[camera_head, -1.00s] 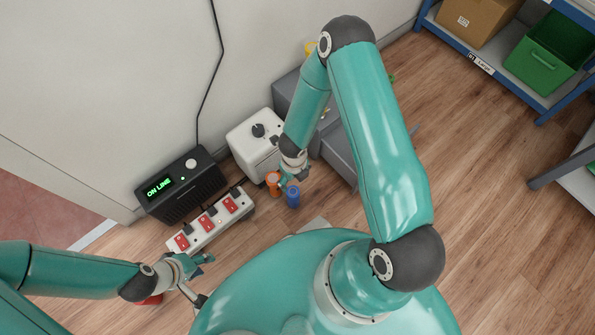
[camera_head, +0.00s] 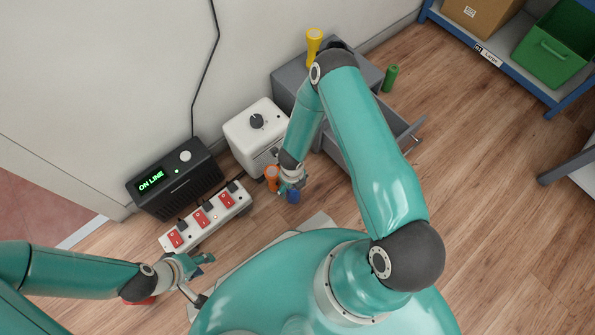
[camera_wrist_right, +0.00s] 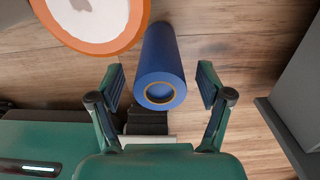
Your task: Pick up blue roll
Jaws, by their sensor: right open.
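In the right wrist view the blue roll (camera_wrist_right: 160,62) lies between the two open fingers (camera_wrist_right: 162,92), with gaps on both sides.
A white box with a knob (camera_head: 256,135), a black "ON LINE" unit (camera_head: 178,182) and a red-switched power strip (camera_head: 207,217) stand near the wall. A grey cabinet (camera_head: 297,92) has an open drawer (camera_head: 362,158).

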